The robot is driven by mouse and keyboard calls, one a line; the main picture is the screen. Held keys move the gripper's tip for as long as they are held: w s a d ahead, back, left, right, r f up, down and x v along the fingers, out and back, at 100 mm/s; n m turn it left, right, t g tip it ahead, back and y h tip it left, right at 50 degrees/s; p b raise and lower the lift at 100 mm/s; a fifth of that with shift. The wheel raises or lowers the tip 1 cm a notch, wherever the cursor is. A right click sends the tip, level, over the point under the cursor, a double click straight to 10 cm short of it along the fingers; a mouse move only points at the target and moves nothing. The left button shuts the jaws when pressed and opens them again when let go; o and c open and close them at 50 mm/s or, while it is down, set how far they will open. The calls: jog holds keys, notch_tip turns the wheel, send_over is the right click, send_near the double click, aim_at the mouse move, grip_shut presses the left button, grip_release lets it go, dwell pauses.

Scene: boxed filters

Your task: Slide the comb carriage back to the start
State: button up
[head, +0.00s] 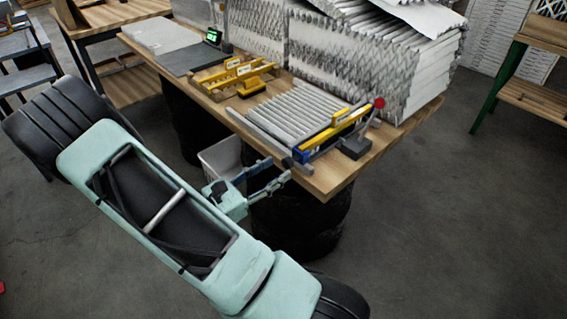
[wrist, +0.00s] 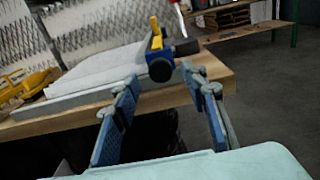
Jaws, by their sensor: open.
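The comb carriage (head: 335,135) is a blue and yellow bar across the right end of a grey pleated filter (head: 283,112) on the bench. A lever with a red ball (head: 379,102) rises at its far end beside a dark block. In the wrist view the carriage (wrist: 156,46) stands upright ahead, with a dark round end (wrist: 161,69) facing me. My gripper (head: 279,168) is open and empty, off the bench's front edge, apart from the carriage. In the wrist view its fingers (wrist: 160,76) frame the carriage's near end from a distance.
Stacked pleated filters (head: 420,60) stand behind. A light bin (head: 222,158) stands below the bench's front edge (head: 250,135). Open floor lies to the right.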

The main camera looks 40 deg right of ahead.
aim_at(285, 164)
jog(key=shift+w+d, duration=0.1)
jog(key=shift+d, duration=1.8)
grip_shut()
